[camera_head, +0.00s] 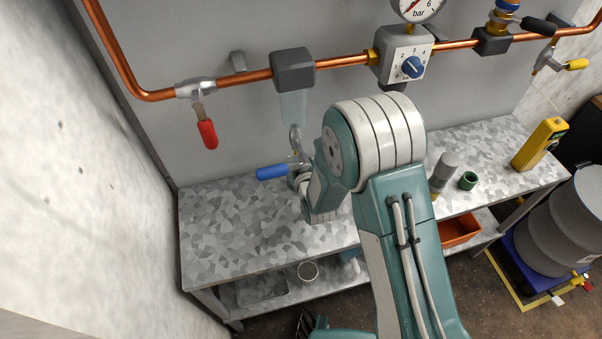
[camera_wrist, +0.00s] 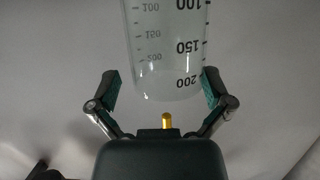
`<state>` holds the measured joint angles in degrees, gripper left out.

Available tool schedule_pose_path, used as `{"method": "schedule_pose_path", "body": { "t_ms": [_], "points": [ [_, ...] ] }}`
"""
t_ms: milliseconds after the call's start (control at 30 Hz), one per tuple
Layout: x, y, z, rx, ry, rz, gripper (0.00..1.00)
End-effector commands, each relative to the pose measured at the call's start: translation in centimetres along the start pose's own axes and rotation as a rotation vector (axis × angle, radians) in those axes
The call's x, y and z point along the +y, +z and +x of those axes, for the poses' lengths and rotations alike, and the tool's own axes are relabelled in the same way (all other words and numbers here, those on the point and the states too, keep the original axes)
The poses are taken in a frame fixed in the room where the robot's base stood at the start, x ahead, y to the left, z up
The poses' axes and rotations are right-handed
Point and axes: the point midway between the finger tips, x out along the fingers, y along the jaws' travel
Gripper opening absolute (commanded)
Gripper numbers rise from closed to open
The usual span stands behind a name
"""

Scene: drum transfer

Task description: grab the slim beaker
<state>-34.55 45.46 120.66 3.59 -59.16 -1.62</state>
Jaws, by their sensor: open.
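The slim beaker (camera_wrist: 165,50) fills the upper middle of the wrist view. It is clear, with dark graduation marks up to 200 that read upside down there. Its lower end in that picture lies between the fingers of my gripper (camera_wrist: 161,84). My gripper is open. The right finger overlaps the beaker's edge in the picture, and the left finger shows a gap; contact cannot be told. I cannot surely identify the beaker there either.
A metal bench (camera_head: 235,235) stands below copper pipework (camera_head: 340,63). A red-handled valve (camera_head: 207,133) and a blue handle (camera_head: 271,172) stick out over it. A grey-topped bottle (camera_head: 444,170), green cup (camera_head: 467,181) and yellow device (camera_head: 539,143) stand right. The bench's left part is clear.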

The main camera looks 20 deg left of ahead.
Motion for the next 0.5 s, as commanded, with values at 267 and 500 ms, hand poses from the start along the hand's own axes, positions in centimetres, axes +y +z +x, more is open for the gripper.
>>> {"method": "schedule_pose_path", "body": {
  "t_ms": [267, 500],
  "points": [
    [-0.17, 0.06, 0.04, -0.001, -0.001, -0.001, 0.38],
    [0.06, 0.04, -0.10, -0.001, -0.001, 0.001, 0.31]
  ]
}}
